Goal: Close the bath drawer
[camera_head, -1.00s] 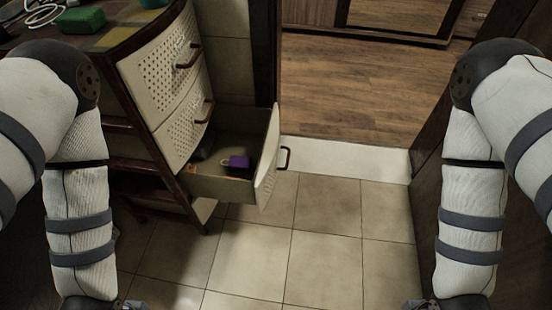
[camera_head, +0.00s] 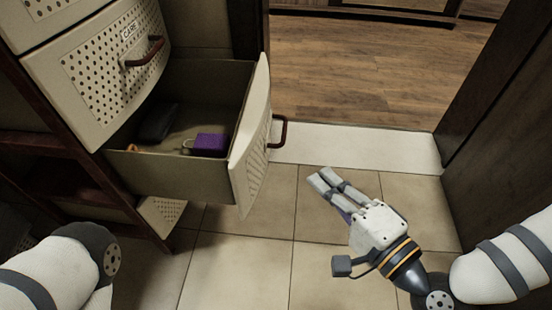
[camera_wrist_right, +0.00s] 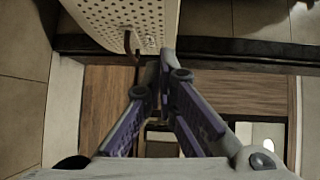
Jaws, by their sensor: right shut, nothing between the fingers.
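The bath drawer (camera_head: 185,175) is pulled out from the cabinet in the head view. Its cream perforated front (camera_head: 253,150) faces right and carries a dark handle (camera_head: 279,132). My right gripper (camera_head: 322,180) is shut and empty, to the right of and below the drawer front, apart from it in the head view. In the right wrist view the shut fingers (camera_wrist_right: 162,68) meet near a perforated cream panel (camera_wrist_right: 125,22), with a dark handle (camera_wrist_right: 136,55) beside them. My left arm shows at the lower left, but its gripper is out of view.
The drawer holds a purple box (camera_head: 209,145) and a dark item (camera_head: 158,123). A closed drawer (camera_head: 100,75) sits above it. A dark wall or door (camera_head: 505,120) stands at right. Tiled floor (camera_head: 325,235) lies open in front, with a white threshold (camera_head: 355,148) beyond.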

